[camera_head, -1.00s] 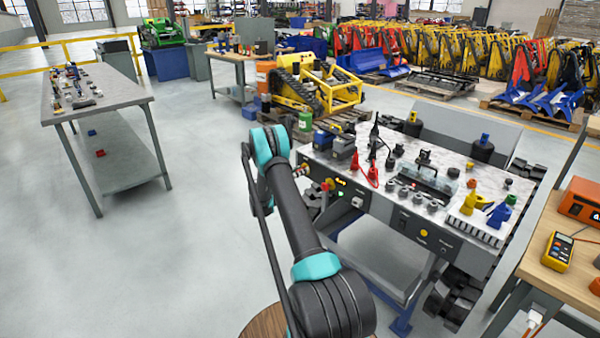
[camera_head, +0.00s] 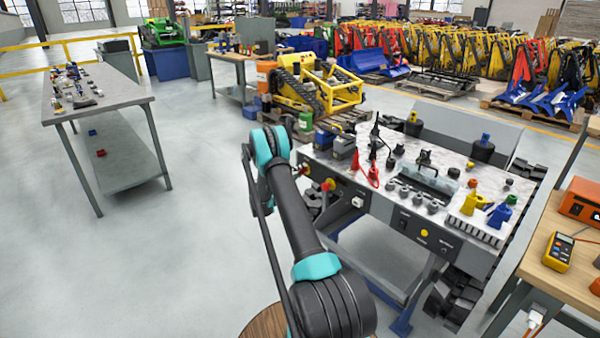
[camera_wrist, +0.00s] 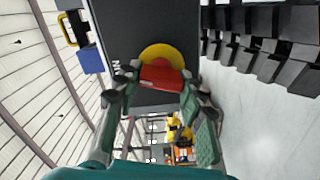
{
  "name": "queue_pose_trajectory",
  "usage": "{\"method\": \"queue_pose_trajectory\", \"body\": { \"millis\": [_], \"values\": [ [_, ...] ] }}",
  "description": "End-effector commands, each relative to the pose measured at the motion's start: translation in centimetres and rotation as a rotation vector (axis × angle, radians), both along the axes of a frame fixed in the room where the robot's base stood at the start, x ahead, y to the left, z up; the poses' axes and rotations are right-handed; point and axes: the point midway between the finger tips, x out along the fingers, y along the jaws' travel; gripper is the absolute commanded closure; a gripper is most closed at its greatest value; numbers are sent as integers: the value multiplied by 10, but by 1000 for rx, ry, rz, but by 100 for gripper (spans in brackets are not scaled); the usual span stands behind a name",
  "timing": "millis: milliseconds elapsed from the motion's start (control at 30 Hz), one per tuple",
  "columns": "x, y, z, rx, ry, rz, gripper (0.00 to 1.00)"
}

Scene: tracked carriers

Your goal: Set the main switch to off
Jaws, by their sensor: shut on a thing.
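The main switch is a red handle (camera_wrist: 162,76) on a yellow round plate (camera_wrist: 162,54), set in a dark panel in the wrist view. My gripper (camera_wrist: 158,84) has one finger at each end of the red handle and is shut on it. The handle lies roughly crosswise in the wrist view. A partly covered white label is beside the plate. In the head view, red and yellow of the switch (camera_head: 304,169) show at the left end of the carrier's front panel, beside my arm. My arm hides most of the gripper there.
A second red and yellow knob (camera_head: 328,184) and a white socket (camera_head: 357,201) are close by on the same panel. The carrier's top (camera_head: 405,180) holds clamps and several small parts. A wooden bench (camera_head: 560,240) stands at right.

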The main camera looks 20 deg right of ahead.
Motion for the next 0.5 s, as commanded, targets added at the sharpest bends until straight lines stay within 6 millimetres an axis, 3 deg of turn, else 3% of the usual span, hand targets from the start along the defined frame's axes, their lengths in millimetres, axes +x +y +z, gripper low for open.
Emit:
{"method": "queue_pose_trajectory", "body": {
  "millis": [500],
  "values": [
    [1,2,-2,-102,282,2,90]
  ]
}}
